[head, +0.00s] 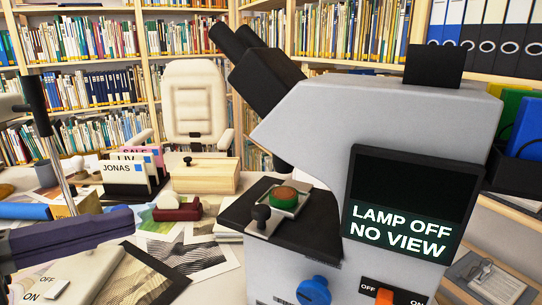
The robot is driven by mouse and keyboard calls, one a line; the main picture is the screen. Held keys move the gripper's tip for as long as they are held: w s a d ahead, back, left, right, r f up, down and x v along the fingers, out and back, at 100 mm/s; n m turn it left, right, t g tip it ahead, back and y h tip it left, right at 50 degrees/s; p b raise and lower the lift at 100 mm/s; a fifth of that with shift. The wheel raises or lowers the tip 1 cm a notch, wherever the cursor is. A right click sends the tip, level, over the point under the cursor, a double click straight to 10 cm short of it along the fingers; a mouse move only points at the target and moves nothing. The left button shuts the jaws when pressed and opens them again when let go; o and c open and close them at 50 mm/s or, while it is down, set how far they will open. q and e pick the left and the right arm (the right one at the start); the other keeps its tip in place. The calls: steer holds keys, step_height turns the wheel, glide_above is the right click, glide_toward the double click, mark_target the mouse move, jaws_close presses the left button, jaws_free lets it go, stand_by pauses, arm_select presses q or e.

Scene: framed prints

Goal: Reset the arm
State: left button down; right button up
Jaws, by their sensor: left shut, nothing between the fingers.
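My left gripper (18,107) shows only in part at the left edge of the head view. It is shut and empty, close beside a black handle (36,106) on a slanted metal rod (63,185). I cannot tell whether it touches the handle. My right gripper is out of view.
A large grey microscope (310,120) fills the right, its screen (405,231) reading "LAMP OFF NO VIEW". A dark padded device (75,236) stands at lower left. Between them are prints (193,254), a card holder (125,188) and a wooden box (205,179). A chair (194,95) and bookshelves stand behind.

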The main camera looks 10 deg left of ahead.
arm_select(q)
steer(key=w+a+r+n+t+y+p, duration=0.1)
steer(key=a+r+n+t+y+p, duration=0.35)
steer(key=n+y, duration=0.9)
steer(key=s+d+r+n+g+h+p, duration=0.1)
steer(key=s+d+n+g+p, duration=0.2)
steer(key=s+n+g+p, duration=0.45)
steer(key=s+d+n+g+h+p, duration=0.25)
steer(key=s+g+p, duration=0.2)
steer(key=s, duration=0.65)
step_height(320, 180, up, 35)
steer(key=y+p, duration=0.1)
steer(key=p, duration=3.4)
steer(key=shift+w+a+r+n+g, duration=0.15)
steer(key=shift+w+n+g, duration=0.1)
steer(key=shift+n+g, duration=0.1)
